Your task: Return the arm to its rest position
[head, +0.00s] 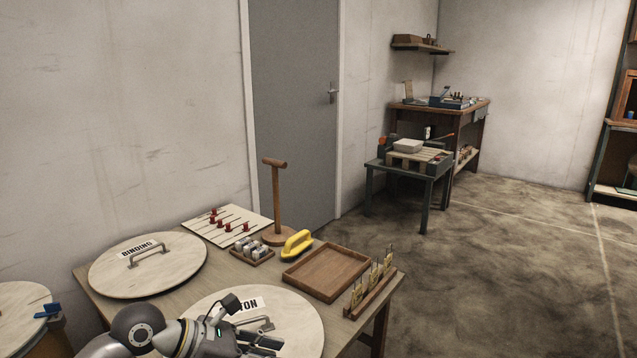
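My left gripper (248,322) comes in from the bottom left. Its two dark fingers are apart, one up and one to the lower right. It is over a round pale lid (305,318) on the table, whose label is partly covered and reads "TON". The lid's metal handle shows beside the fingers; I cannot tell whether they touch it. A second round lid (180,272), labelled "BINDING", lies at the left with its handle clear. My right gripper is not in view.
The wooden table (235,275) also carries an empty brown tray (327,272), a yellow-handled tool (297,244), a T-topped wooden stand (277,200), a pegged board (226,226), a small box (252,252) and a rack (370,285). Open floor lies to the right.

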